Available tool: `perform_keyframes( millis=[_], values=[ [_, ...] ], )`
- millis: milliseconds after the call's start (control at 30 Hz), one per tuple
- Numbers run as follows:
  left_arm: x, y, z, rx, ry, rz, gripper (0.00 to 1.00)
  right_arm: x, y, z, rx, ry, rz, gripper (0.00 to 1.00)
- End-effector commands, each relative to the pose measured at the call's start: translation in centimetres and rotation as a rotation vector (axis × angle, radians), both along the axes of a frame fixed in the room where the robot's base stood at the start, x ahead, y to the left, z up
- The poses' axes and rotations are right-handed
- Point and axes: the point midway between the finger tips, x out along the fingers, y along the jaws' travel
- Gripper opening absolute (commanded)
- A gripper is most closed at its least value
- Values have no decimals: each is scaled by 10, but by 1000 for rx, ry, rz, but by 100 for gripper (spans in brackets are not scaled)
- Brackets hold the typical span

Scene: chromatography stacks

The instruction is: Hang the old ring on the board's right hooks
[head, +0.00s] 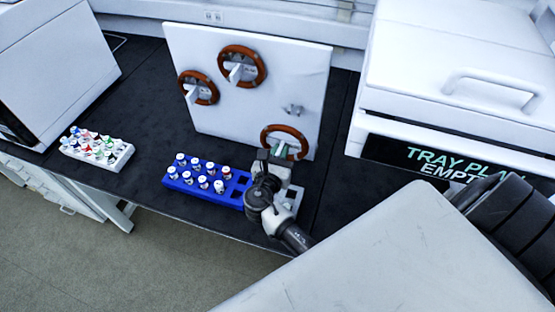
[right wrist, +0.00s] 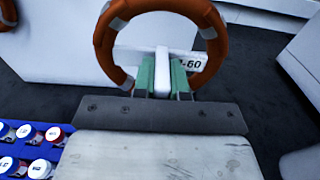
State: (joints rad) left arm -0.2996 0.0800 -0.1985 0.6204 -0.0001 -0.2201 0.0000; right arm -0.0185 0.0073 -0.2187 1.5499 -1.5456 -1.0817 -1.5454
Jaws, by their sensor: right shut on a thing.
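A brown-orange ring (head: 285,130) with grey bands is in front of the lower right of the white upright board (head: 275,85). My right gripper (head: 281,154) is shut on a white tab on this ring. In the right wrist view the ring (right wrist: 103,38) stands upright beyond the green fingertips (right wrist: 162,78), with a label ending in "-60" beside them. The board's small right hooks (head: 292,109) are bare, just above the held ring. Whether the ring touches the board is unclear. My left gripper is out of view.
Two other brown rings hang on the board, one at top centre (head: 261,68) and one at left (head: 214,91). A blue rack (head: 176,183) of capped vials stands below the board, near my right gripper. A white vial rack (head: 122,155) stands further left. White instruments flank the dark bench.

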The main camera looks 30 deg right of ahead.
Motion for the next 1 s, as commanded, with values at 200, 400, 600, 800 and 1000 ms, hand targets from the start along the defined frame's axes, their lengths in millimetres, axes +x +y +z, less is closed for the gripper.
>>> perform_keyframes(
  millis=[200,400,600,800,1000],
  values=[
    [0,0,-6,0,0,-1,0,12,-14,-1,-1,-2,0,0],
    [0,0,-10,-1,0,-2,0,22,-26,-1,-1,-2,0,0],
    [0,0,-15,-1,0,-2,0,33,-38,-1,-2,-1,-1,0],
    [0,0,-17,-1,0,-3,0,43,-50,-1,-2,-1,0,0],
    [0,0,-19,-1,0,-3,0,53,-63,-1,-1,-1,-1,0]
  ],
)
